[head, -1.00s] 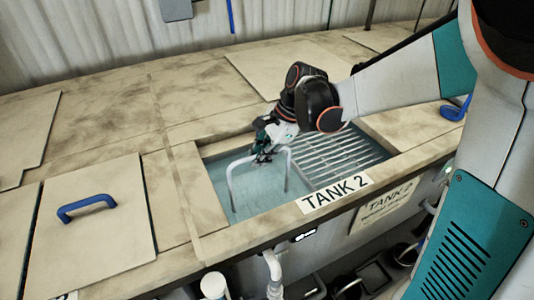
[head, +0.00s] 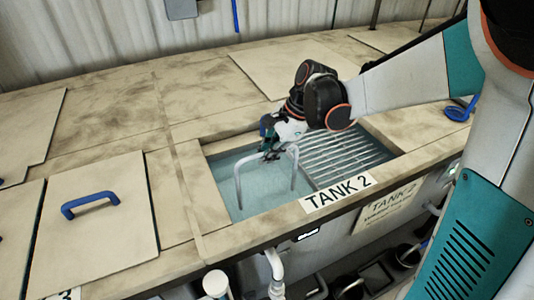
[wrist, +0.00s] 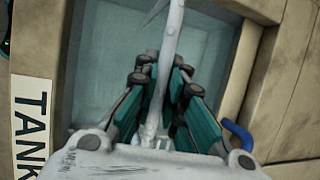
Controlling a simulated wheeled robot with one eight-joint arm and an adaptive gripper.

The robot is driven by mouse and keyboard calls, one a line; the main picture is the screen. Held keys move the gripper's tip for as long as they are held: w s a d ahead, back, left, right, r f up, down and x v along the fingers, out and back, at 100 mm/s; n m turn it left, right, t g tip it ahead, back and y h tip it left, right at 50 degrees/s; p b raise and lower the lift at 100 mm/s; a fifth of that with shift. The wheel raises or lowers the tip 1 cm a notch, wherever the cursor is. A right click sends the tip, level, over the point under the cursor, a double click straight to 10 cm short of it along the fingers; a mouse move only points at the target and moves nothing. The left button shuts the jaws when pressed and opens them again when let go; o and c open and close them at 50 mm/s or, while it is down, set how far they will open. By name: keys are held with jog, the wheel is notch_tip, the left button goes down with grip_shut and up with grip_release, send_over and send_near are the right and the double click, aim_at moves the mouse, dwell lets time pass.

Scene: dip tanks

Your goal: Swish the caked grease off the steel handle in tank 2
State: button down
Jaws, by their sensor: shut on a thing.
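The steel handle (head: 238,186) is a pale grey U-shaped bar. It hangs with its legs down over the left, open part of tank 2 (head: 219,241). My gripper (head: 271,153) is shut on its top bar. In the wrist view, the handle (wrist: 171,35) runs between the fingers of my gripper (wrist: 158,82). The leg ends are against the blue-green liquid (head: 262,188); I cannot tell how deep they sit. No grease is clearly distinguishable on the visible steel.
A slatted grate (head: 345,155) fills the right part of the tank. A lid (head: 115,235) with a blue handle (head: 90,204) lies to the left. A blue curved bar (wrist: 238,136) shows beside my gripper in the wrist view. A blue hooked item (head: 460,110) lies at the right.

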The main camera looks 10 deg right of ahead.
jog(key=shift+w+d, duration=0.15)
jog(key=shift+d, duration=0.45)
jog(key=shift+w+d, duration=0.15)
jog(key=shift+d, duration=0.4)
jog(key=shift+s+a, duration=0.2)
jog(key=shift+a, duration=0.6)
jog(key=shift+s+a, duration=0.15)
jog(key=shift+a, duration=0.6)
jog(key=shift+s+a, duration=0.2)
jog(key=shift+a, duration=0.6)
jog(key=shift+w+d, duration=0.25)
jog(key=shift+d, duration=0.85)
jog(key=shift+r, duration=0.1)
notch_tip(320, 180, up, 22)
jog(key=p, duration=1.5)
